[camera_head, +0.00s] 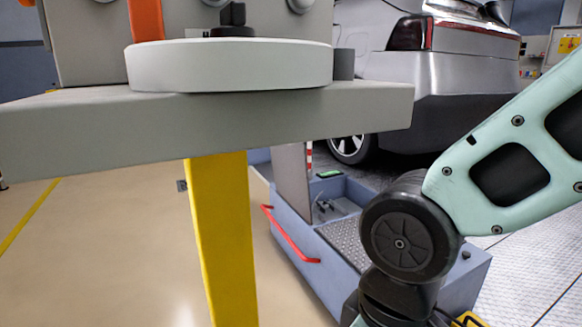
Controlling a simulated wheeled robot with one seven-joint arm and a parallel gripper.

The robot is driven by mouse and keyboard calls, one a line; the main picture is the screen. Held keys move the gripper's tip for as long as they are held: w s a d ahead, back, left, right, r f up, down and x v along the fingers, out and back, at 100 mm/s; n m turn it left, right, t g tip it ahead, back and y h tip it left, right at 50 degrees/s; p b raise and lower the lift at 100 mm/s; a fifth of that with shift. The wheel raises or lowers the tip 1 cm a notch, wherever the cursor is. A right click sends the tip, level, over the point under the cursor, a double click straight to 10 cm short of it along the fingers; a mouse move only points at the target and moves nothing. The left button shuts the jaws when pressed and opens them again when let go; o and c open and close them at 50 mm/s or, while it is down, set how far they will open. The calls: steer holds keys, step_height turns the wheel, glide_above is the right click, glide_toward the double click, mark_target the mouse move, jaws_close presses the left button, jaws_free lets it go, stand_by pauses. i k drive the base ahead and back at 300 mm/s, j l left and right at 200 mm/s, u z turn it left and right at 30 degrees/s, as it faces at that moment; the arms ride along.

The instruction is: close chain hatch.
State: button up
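A blue-grey floor box (330,268) stands low in the middle of the view, beyond the yellow post. An upright grey panel (293,185) rises from its far left part and looks like an open hatch lid; I cannot tell for sure that it is the chain hatch. Beside the panel, the box has an open recess (335,207) with small dark parts inside. A red bar handle (290,238) runs along the box's left side. My arm hangs in front of the box's right part and hides some of it. My gripper is out of view below the bottom edge.
A grey shelf (375,108) on a yellow post (222,240) fills the upper left, with a white round disc (230,66) on it. A silver car (470,75) stands behind. The floor at left is clear.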

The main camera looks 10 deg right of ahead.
mark_target(289, 162)
steer(key=u, duration=1.65)
steer(key=i+j+u, duration=0.2)
steer(key=u, duration=0.2)
steer(key=i+j+u, duration=0.15)
steer(key=i+u, duration=0.2)
steer(key=i+j+u, duration=0.1)
steer(key=i+u, duration=0.15)
steer(key=u, duration=0.15)
steer(key=i+l+z, duration=0.1)
steer(key=i+z, duration=0.35)
steer(key=i+j+z, duration=0.1)
steer(key=i+z, duration=0.35)
steer(key=i, duration=0.15)
steer(key=i+j+z, duration=0.25)
steer(key=i+z, duration=0.15)
steer(key=i, duration=0.15)
steer(key=i+l+z, duration=0.25)
steer(key=i+z, duration=0.2)
steer(key=i+l+z, duration=0.15)
steer(key=i+z, duration=0.7)
steer(key=i+j+z, duration=0.2)
steer(key=i+z, duration=0.2)
